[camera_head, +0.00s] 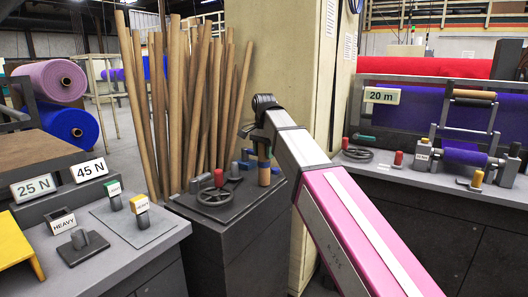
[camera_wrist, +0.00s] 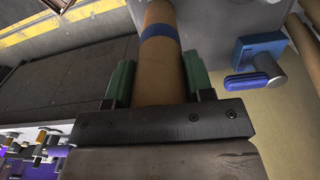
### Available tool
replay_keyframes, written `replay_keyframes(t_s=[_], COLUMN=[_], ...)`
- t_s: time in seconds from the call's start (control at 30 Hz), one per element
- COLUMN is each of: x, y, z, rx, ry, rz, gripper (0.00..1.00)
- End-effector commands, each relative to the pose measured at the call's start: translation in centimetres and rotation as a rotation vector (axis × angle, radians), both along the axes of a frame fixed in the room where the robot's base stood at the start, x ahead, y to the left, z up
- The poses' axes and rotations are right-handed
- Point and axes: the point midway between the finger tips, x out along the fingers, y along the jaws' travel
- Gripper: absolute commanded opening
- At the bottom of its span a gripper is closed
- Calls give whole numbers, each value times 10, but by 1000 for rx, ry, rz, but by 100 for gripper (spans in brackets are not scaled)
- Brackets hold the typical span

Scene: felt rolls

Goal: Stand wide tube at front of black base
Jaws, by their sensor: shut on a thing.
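My gripper (camera_wrist: 160,85) has green fingers closed around a brown cardboard tube (camera_wrist: 160,75) with a blue band. The tube's far end runs to the top edge of the wrist view. In the head view the tube (camera_head: 264,176) hangs upright below my wrist, over the right part of the dark stand. I cannot tell whether its lower end touches. A black base plate (camera_head: 232,207) lies on that stand and carries a handwheel (camera_head: 216,196) and a red knob (camera_head: 219,177).
Tall cardboard tubes (camera_head: 190,100) stand close behind the stand. A beige pillar (camera_head: 295,60) is behind my arm. Small blue and grey fittings (camera_head: 243,163) sit near the held tube. A grey bench with labelled signs (camera_head: 87,171) is at left, a roller machine (camera_head: 462,153) at right.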

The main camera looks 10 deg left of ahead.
Motion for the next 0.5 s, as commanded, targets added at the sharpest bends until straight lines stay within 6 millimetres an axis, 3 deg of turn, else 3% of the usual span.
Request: replay_keyframes(t_s=[0.47,0.5], x=[0,0], y=[0,0], z=[-6,-6], rx=[0,0], ry=[0,0], rz=[0,0], gripper=[15,58])
